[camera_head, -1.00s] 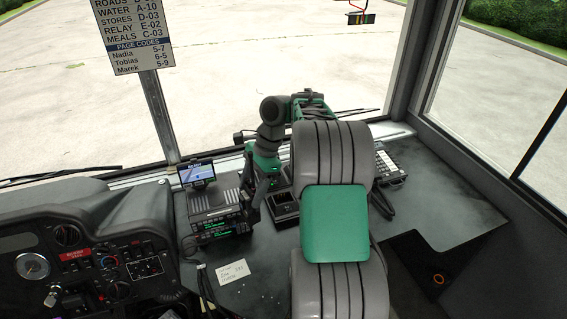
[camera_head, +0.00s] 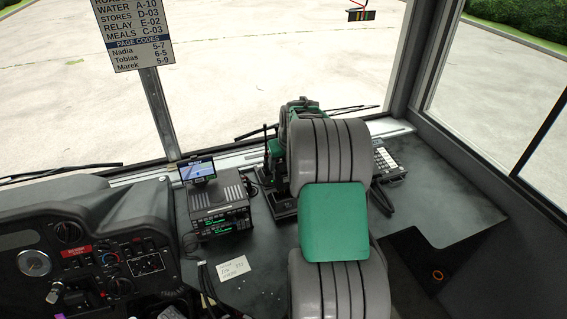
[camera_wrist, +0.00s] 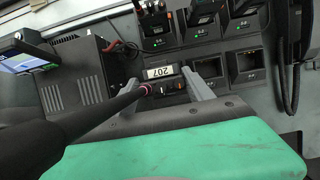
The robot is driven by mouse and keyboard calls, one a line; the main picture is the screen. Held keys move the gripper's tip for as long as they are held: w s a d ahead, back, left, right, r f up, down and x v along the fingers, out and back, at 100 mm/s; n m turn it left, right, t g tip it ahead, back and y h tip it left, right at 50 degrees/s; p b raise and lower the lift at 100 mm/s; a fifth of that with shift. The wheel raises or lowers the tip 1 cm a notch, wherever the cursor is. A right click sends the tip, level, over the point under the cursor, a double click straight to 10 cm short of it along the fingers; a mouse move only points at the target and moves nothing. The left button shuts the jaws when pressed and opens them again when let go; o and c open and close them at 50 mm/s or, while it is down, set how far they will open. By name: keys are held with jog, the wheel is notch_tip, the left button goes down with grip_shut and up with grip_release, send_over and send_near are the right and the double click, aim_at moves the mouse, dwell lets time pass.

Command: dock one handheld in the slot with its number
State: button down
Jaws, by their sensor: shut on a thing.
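My gripper (camera_wrist: 170,84) is shut on a dark handheld (camera_wrist: 174,85) in the wrist view, with one grey finger on each side. Its pale label (camera_wrist: 160,72) seems to read 207, though it is small. A thick black antenna (camera_wrist: 95,118) runs from it toward the lower left. The handheld is over or at the near part of the dock rack (camera_wrist: 225,48); I cannot tell whether it touches. Empty slots (camera_wrist: 246,68) show to its right, and handhelds (camera_wrist: 155,20) stand in the far row. In the head view my arm hides the gripper and most of the rack.
A radio unit (camera_head: 221,213) with a small screen (camera_head: 197,170) stands left of the rack. A keypad handset (camera_head: 388,161) with a cord lies at right. A paper note (camera_head: 233,267) lies on the dash. A code sign (camera_head: 131,35) hangs on the window post.

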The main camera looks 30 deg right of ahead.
aim_at(284, 177)
jog(key=shift+f+b, duration=2.55)
jog(key=shift+f, duration=1.5)
jog(key=shift+c, duration=1.6)
grip_release()
jog(key=shift+f, duration=0.1)
jog(key=b+v, duration=0.1)
jog(key=v, duration=0.7)
jog(key=shift+b, duration=0.3)
